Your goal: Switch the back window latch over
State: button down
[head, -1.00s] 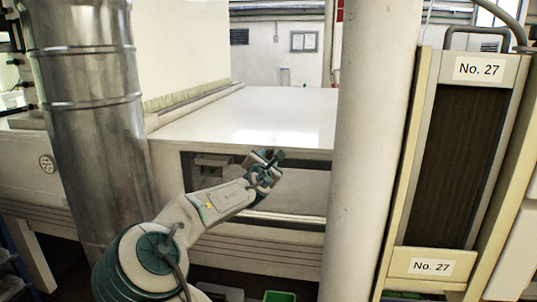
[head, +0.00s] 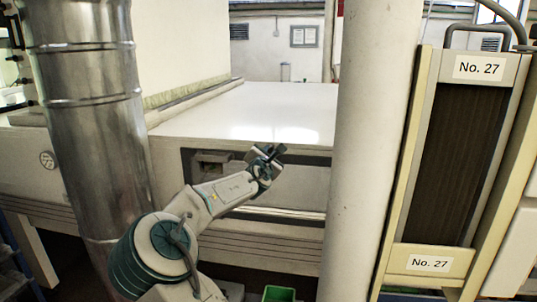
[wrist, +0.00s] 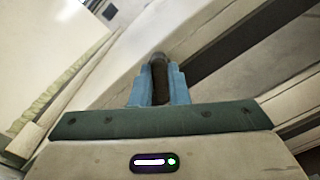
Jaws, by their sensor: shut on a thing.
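The back window latch shows only as a dark, rounded handle end (wrist: 158,60) between my fingers in the wrist view. In the head view a small dark piece (head: 278,151) sticks out past the fingers, tilted up to the right. My gripper (wrist: 158,86) is shut on this handle, with a blue finger on each side. In the head view my gripper (head: 265,164) is in front of the long window opening, just below the white top's front edge. The latch's base and pivot are hidden behind my gripper.
A shiny metal duct (head: 95,130) stands at left and a pale round column (head: 372,150) at right, with my arm between them. The broad white top (head: 250,110) lies behind. A tall No. 27 panel (head: 455,165) stands beyond the column. A green bin (head: 279,294) is low down.

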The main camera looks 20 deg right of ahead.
jog(key=shift+f+m+b, duration=0.15)
jog(key=shift+m+b, duration=0.15)
jog(key=shift+b, duration=0.15)
jog(key=shift+d+f+m+b, duration=0.1)
jog(key=shift+m+b, duration=4.9)
jog(key=shift+b, duration=1.15)
jog(key=c, duration=1.4)
grip_release()
